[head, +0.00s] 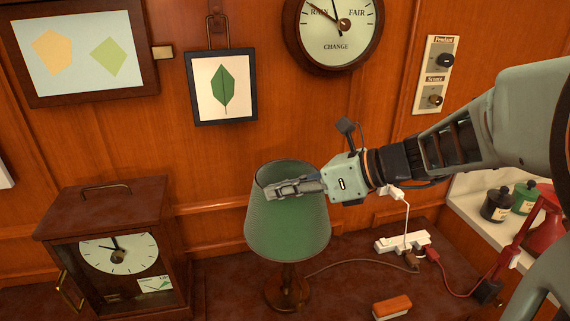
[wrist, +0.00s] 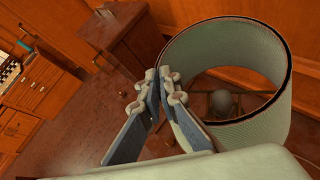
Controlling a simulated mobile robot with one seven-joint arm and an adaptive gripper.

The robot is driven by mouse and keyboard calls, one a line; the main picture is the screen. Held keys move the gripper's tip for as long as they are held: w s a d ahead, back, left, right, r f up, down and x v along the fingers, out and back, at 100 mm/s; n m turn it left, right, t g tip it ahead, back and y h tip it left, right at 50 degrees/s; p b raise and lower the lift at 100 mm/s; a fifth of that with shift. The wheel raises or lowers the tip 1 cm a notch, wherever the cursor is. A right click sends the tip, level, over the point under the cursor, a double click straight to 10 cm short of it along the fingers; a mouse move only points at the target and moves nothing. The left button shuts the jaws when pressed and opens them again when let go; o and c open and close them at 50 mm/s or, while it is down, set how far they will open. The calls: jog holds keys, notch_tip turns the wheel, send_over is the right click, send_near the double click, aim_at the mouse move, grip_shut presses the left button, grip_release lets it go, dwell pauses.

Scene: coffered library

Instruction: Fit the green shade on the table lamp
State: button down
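The green shade (head: 287,228) is upright over the table lamp (head: 288,290), whose dark base and stem show below it. My gripper (head: 272,190) lies across the near side of the shade's top rim, its fingers pointing left. In the wrist view, the fingertips (wrist: 157,78) are close together at the left edge of the shade (wrist: 275,110). They appear shut on its rim, though a finger covers the contact. A round bulb (wrist: 222,103) shows inside the shade, with a frame around it. Whether the shade rests on the lamp is hidden.
A wooden clock case (head: 105,200) stands left of the lamp. A cord runs from the lamp to the strip. Bottles (head: 497,204) stand on a white shelf at far right. The wall is close behind.

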aim_at(291, 210)
jog(key=shift+f+b, duration=1.75)
jog(key=shift+f, duration=1.05)
jog(key=c, duration=2.1)
grip_release()
jog(key=v, duration=1.2)
jog(key=shift+s, duration=0.1)
